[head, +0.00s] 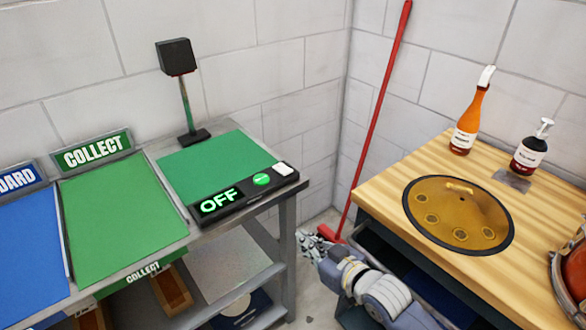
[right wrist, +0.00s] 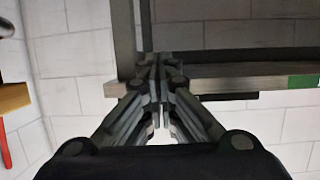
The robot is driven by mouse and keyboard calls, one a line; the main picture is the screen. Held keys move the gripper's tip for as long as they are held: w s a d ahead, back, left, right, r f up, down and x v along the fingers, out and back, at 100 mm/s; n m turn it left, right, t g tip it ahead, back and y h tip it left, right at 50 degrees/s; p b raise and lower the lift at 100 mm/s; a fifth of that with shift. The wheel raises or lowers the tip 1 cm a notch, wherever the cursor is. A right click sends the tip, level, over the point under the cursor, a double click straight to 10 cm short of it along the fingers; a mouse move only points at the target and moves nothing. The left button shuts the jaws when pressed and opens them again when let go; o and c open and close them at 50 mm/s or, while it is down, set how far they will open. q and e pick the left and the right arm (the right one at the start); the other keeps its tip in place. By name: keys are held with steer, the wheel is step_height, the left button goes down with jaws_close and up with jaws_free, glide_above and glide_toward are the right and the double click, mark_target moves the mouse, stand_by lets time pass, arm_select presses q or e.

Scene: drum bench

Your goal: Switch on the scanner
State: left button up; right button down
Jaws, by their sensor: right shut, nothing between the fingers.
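The scanner stands on the grey metal table at the left in the head view. It has a green pad (head: 212,160), a black control strip (head: 240,200) along its front with glowing "OFF" lettering, a round green button (head: 261,180) and a white block (head: 284,169) at the right end. A black scanner head (head: 176,56) sits on a post behind the pad. My right gripper (head: 304,238) is shut and empty, lower than the table top and right of its front corner. In the right wrist view its fingers (right wrist: 158,92) are together before the table's edge. My left gripper is not in view.
Left of the scanner are a green "COLLECT" tray (head: 120,215) and a blue tray (head: 28,235). A wooden bench (head: 390,190) on the right holds a brown drum (head: 458,205), an orange bottle (head: 470,120) and a dark pump bottle (head: 531,148). A red broom (head: 383,95) leans in the corner.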

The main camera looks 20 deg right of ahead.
steer(key=w+d+r+t+y, duration=0.1)
steer(key=w+d+r+t, duration=0.1)
steer(key=r, duration=0.4)
steer(key=w+d+r+t+y, duration=0.1)
steer(key=w+d+r+t, duration=0.2)
steer(key=r, duration=0.3)
steer(key=shift+w+t+y, duration=0.3)
steer(key=shift+w, duration=0.6)
steer(key=shift+r, duration=0.1)
step_height(320, 180, up, 2)
steer(key=p, duration=0.1)
glide_above(282, 168)
steer(key=r+v, duration=0.1)
steer(key=v, duration=0.4)
steer(key=shift+w+r, duration=0.15)
step_height(282, 168, down, 3)
steer(key=shift+w+p, duration=0.2)
steer(key=shift+p, duration=0.15)
steer(key=shift+s+f, duration=0.15)
steer(key=shift+f, duration=0.4)
